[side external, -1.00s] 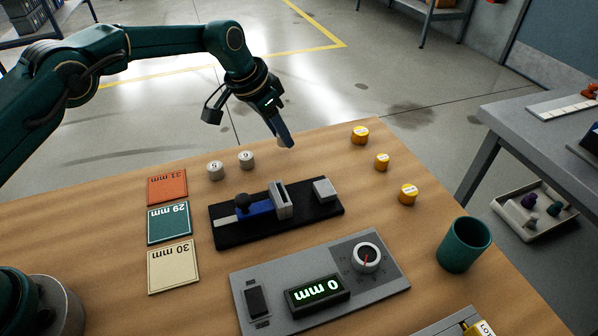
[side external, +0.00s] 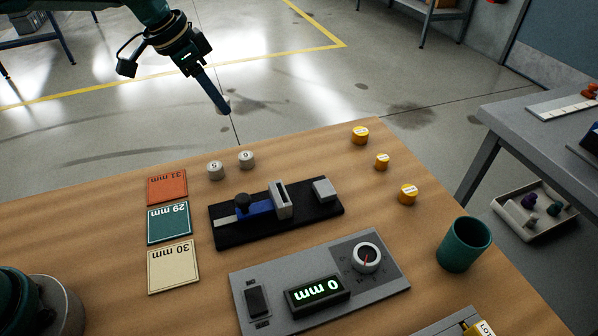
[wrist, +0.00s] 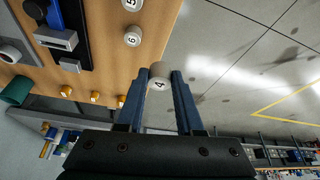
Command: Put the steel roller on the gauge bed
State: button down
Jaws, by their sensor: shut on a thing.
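My gripper (side external: 223,108) is high beyond the table's back edge, shut on a steel roller marked 4 (wrist: 159,80). In the wrist view the roller sits between the two blue fingertips; in the side view the fingers mostly hide it. The gauge bed (side external: 325,210) is a black base on the table with a blue slide (side external: 261,208), a grey upright jaw and a grey block at its right end. It lies below and to the right of my gripper in the side view, and nothing sits between the jaw and the block.
Steel rollers marked 5 (side external: 215,171) and 6 (side external: 246,160) stand behind the gauge. Orange, green and cream mm cards (side external: 173,268) lie left. A console (side external: 378,290) reading 0 mm lies in front.

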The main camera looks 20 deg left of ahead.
jog(key=s+d+r+m+h, duration=0.1)
jog(key=s+d+r+m, duration=0.15)
jog(key=s+d, duration=0.4)
send_over(305, 199)
jog(key=s+a, duration=0.1)
jog(key=shift+m+g, duration=0.4)
jog(key=shift+m, duration=0.05)
jog(key=f, duration=0.7)
jog(key=shift+a+f, duration=0.1)
jog(key=shift+a, duration=0.1)
jog(key=shift+d+f, duration=0.15)
jog(key=shift+f, duration=1.95)
jog(key=c, duration=0.6)
grip_release()
jog(key=shift+f, duration=0.15)
jog(key=shift+o, duration=0.2)
